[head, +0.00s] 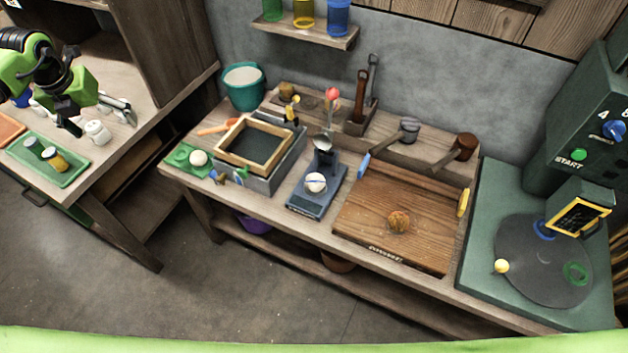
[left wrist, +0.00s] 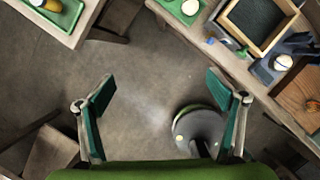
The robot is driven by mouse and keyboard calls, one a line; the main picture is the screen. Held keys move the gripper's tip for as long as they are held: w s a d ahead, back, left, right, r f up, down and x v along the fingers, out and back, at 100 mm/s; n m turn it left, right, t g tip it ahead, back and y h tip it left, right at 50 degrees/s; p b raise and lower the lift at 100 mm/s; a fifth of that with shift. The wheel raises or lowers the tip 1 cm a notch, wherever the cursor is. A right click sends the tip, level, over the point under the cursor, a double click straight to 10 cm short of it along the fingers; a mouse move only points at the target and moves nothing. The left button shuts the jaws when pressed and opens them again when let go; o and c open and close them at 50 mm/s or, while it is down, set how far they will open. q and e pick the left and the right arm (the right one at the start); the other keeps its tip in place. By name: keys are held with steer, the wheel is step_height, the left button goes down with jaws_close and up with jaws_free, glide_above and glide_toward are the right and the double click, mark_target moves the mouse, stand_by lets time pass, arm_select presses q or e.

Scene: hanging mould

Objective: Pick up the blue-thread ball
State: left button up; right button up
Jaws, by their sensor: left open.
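A white ball with a thin dark-blue line (head: 315,182) rests on the blue scale (head: 312,204) in the middle of the workbench. It looks like the blue-thread ball, and it also shows small at the right of the left wrist view (left wrist: 283,62). A plain-looking white ball (head: 198,158) lies on a green tray to its left. A brown ball (head: 398,221) sits on the wooden board to its right. My left gripper (head: 101,120) is open and empty at the far left of the head view, well away from these balls. My right gripper is not in view.
A framed sieve (head: 255,145) stands left of the scale. A ladle (head: 322,142) hangs close above the scale's back. The wooden tray board (head: 375,238) is to its right. A side table with a green tray (head: 72,173) is at left, with a floor gap between the tables.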

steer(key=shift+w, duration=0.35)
